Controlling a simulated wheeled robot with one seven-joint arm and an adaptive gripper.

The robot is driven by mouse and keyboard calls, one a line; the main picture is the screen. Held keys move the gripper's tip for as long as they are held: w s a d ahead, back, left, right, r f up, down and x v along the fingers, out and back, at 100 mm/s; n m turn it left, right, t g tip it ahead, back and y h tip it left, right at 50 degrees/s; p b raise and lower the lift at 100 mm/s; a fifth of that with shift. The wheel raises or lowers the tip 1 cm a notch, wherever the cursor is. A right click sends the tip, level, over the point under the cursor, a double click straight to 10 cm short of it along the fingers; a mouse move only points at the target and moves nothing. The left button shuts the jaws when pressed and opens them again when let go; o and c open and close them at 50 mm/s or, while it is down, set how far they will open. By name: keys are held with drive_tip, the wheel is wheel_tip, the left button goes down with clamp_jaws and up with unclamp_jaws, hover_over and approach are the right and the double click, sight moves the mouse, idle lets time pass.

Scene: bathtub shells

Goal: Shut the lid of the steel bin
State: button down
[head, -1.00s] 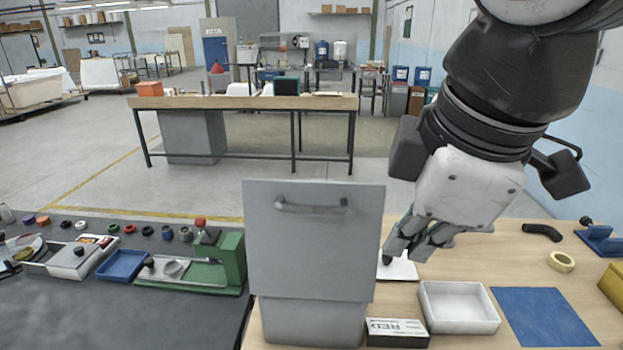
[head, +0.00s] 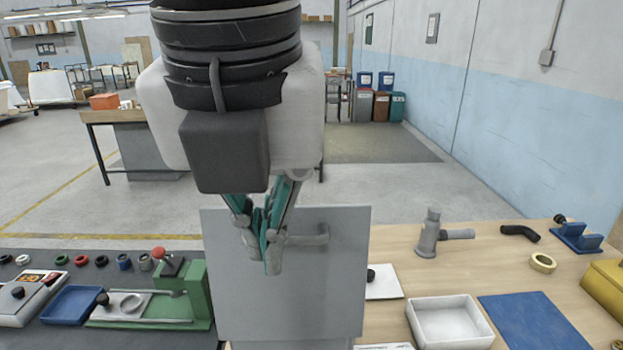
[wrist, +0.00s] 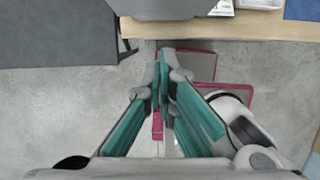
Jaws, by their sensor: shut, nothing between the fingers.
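The steel bin's lid (head: 340,275) is a flat grey panel standing upright in the head view, with a bar handle (head: 310,236) on its near face. Only a sliver of the bin body shows below it at the bottom edge. My gripper (head: 268,268) is shut and empty, fingers pointing down, in front of the lid in the picture and overlapping the handle's left end. Whether it touches the lid I cannot tell. In the wrist view the closed fingertips (wrist: 163,55) hang over floor. A grey form at that view's top edge may be the bin.
A dark bench with a blue tray (head: 72,305) and a green fixture (head: 195,295) lies to the left. On the wooden bench at right are a white tray (head: 450,322), a blue mat (head: 535,322), a grey fitting (head: 432,235) and a tape ring (head: 543,263).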

drive_tip(key=w+f, duration=0.6)
drive_tip(key=shift+a+f+p, duration=0.15)
drive_tip(key=shift+f+p, duration=0.2)
drive_tip(key=shift+p, duration=0.1)
